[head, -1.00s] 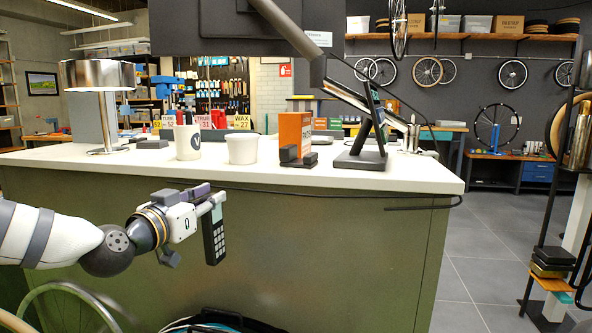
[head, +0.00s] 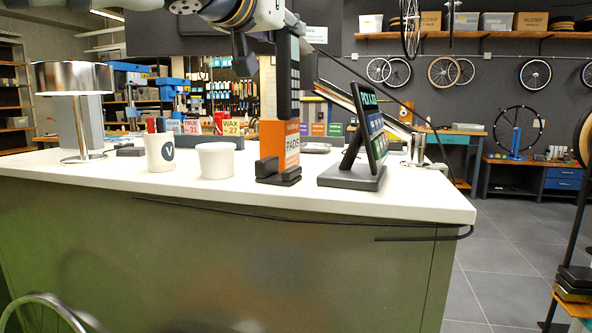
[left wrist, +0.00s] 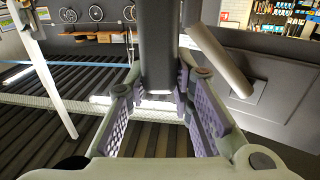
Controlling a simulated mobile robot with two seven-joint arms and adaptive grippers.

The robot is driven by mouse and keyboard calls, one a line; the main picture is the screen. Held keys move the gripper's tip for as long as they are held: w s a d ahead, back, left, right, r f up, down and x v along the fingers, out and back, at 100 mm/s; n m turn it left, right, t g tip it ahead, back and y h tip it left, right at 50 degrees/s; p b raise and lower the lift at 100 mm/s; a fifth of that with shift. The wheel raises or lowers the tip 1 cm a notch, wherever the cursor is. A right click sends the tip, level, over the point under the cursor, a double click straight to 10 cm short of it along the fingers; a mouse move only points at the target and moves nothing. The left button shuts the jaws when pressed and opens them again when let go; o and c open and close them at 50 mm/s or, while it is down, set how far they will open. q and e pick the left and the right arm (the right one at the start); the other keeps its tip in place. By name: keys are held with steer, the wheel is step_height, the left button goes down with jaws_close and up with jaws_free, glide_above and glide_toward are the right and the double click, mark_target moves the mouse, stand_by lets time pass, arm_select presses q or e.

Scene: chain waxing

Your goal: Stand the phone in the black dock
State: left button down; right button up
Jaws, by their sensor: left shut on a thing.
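The phone (head: 287,78), a long dark handset, hangs upright in my left gripper (head: 286,20) at the top of the head view. My left gripper is shut on its upper part. The phone's lower end is above the black dock (head: 278,172), with a gap between them. The dock is a small two-part block near the counter's front edge and looks empty. In the left wrist view the dark phone (left wrist: 158,45) stands between the purple finger pads. The dock is not visible there. My right gripper is not in view.
An orange box (head: 290,142) stands just behind the dock, partly hidden by the phone. A tablet on a stand (head: 362,150) is to the right. A white tub (head: 217,160) and a mug (head: 160,152) are to the left. A lamp (head: 75,90) stands farther left on the counter (head: 330,200).

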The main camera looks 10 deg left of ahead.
arm_select(q)
steer(key=w+a+f+b, duration=0.2)
steer(key=w+a+f, duration=0.3)
steer(key=w+f, duration=0.7)
steer(key=shift+w+f+b, duration=0.3)
steer(key=shift+f+b, duration=0.05)
steer(key=shift+f, duration=0.2)
steer(key=c, duration=1.4)
jaws_free()
steer(key=shift+a, duration=0.1)
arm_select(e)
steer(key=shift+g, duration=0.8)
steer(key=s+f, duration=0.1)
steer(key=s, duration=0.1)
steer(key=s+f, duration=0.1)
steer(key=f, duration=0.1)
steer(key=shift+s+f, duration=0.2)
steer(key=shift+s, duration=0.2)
arm_select(q)
steer(key=s+a+p, duration=0.1)
steer(key=s+a, duration=0.1)
steer(key=s, duration=0.9)
steer(key=shift+s+p, duration=0.4)
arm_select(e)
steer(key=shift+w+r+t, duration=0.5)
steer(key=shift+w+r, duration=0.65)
